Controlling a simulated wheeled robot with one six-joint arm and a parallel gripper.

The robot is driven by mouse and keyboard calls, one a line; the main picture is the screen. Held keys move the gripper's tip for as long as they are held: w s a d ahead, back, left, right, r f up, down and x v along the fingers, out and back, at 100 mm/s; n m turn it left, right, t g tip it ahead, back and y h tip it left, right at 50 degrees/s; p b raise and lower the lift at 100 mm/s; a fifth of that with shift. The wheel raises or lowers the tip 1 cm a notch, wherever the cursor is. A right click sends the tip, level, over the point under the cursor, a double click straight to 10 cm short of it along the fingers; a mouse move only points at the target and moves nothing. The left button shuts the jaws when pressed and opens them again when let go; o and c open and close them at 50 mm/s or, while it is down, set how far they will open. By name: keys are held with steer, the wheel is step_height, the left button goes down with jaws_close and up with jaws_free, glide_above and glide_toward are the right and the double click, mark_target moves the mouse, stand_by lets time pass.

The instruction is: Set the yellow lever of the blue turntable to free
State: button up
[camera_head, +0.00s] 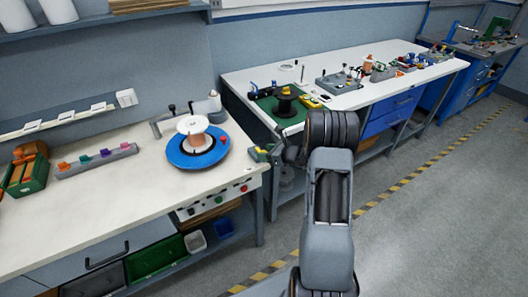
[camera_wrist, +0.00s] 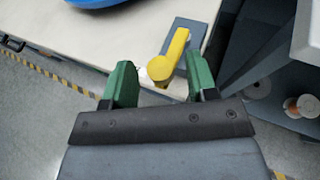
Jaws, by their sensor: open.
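The blue turntable (camera_head: 178,158) lies on the left white bench and carries a spool (camera_head: 195,143). Its blue edge also shows at the top left of the wrist view (camera_wrist: 95,2). My gripper (camera_wrist: 158,66) is open, with green fingertips on either side of the lever's lower part. I cannot tell whether either finger touches it. In the head view the lever is small and partly hidden.
A control panel with buttons (camera_head: 222,197) is on the front of the left bench. A rack of coloured pieces (camera_head: 97,161) and a green crate (camera_head: 24,180) stand farther left. A second bench (camera_head: 262,81) with fixtures is at the back right. The floor at right is clear.

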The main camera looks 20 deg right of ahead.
steer(key=shift+x, duration=0.85)
steer(key=shift+c, duration=0.4)
steer(key=shift+s, duration=0.1)
jaws_close()
